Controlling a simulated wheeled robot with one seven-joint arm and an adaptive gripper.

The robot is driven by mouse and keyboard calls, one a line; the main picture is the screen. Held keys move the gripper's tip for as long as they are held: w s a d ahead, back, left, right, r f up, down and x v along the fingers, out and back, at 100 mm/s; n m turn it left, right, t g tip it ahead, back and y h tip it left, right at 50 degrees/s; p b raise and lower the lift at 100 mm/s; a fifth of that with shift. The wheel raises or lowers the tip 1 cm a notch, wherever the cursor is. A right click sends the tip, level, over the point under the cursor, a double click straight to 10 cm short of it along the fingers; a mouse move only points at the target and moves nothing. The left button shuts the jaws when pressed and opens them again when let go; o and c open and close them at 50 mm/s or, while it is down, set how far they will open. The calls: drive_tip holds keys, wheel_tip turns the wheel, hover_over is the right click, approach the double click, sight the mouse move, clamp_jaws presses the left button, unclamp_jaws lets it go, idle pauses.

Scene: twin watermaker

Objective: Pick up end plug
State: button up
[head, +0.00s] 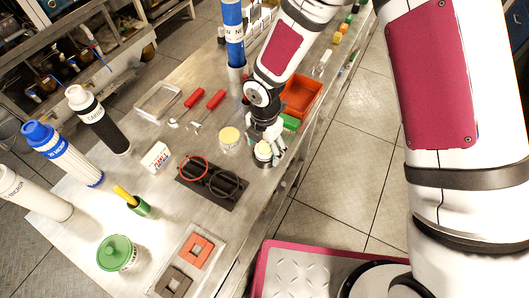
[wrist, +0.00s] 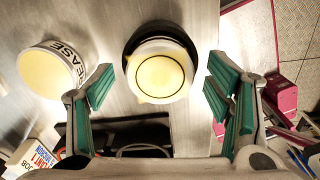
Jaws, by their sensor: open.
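The end plug (wrist: 160,75) is a round white piece with a pale yellow top, a thin dark ring line and a black lower rim. In the wrist view it stands between the fingertips of my gripper (wrist: 161,86), with gaps on both sides. My gripper is open, with green pads facing the plug. In the head view my gripper (head: 267,143) is low over the table's right edge, and the plug's pale top (head: 263,148) shows at the fingers. Its lower part is partly hidden there.
A grease tub (wrist: 48,72) stands left of the plug; it also shows in the head view (head: 229,138). A black tray with rings (head: 212,182) lies on the near side. An orange bin (head: 302,94) and green block (head: 290,121) are behind the gripper. The table edge is close on the right.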

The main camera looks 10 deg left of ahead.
drive_tip(key=shift+c, duration=0.6)
drive_tip(key=c, duration=1.3)
drive_tip(key=shift+r, duration=0.1)
